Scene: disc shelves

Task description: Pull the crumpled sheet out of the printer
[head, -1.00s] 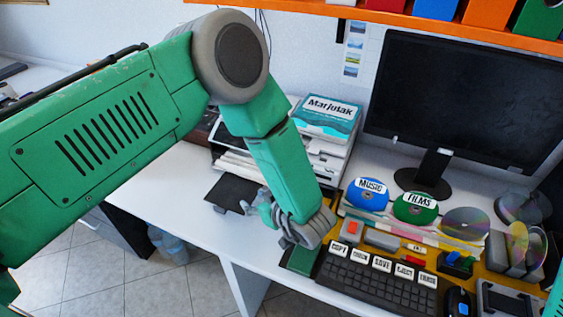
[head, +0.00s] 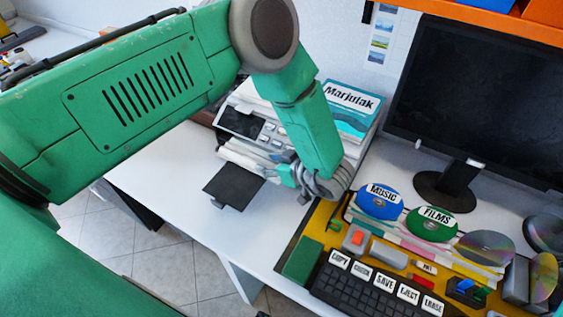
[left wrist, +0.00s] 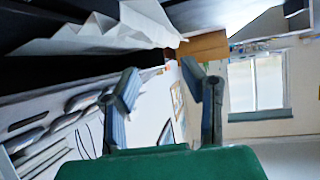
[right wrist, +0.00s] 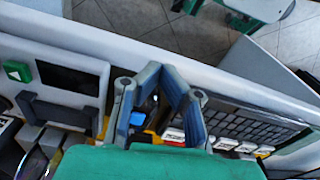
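The printer (head: 236,122) stands at the back of the white desk, partly hidden behind my left arm. The crumpled sheet (left wrist: 125,28) is white and creased, in front of a dark printer opening at the top of the left wrist view. I cannot pick it out clearly in the head view. My left gripper (head: 290,172) is beside the printer's front right side. In the left wrist view its fingers (left wrist: 160,75) are apart, with nothing between them, below the sheet and not touching it.
A dark flap or tray (head: 233,186) juts out in front of the printer. A keyboard (head: 365,292), blue MUSIC disc (head: 378,202) and green FILMS disc (head: 431,224) are at the right, before a monitor (head: 480,90). The desk left of the tray is clear.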

